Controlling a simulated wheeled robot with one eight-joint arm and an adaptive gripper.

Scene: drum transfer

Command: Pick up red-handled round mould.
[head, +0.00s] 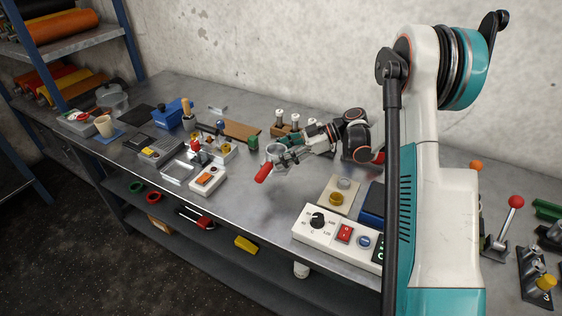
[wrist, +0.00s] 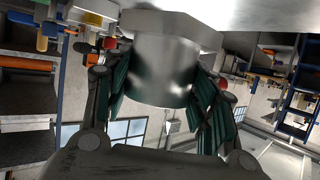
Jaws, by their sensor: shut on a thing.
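The red-handled round mould (head: 275,150) is a silvery round piece with a red handle (head: 264,172) that points toward the front edge of the bench. My gripper (head: 287,143) comes in from the right and is shut on the mould's round metal body. In the wrist view the mould's shiny cylinder (wrist: 160,72) fills the space between the two green-padded fingers (wrist: 160,95). I cannot tell from the head view whether the mould touches the bench or hangs just above it.
Several pale-topped pegs (head: 280,117) stand behind. Bare bench (head: 245,203) lies in front.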

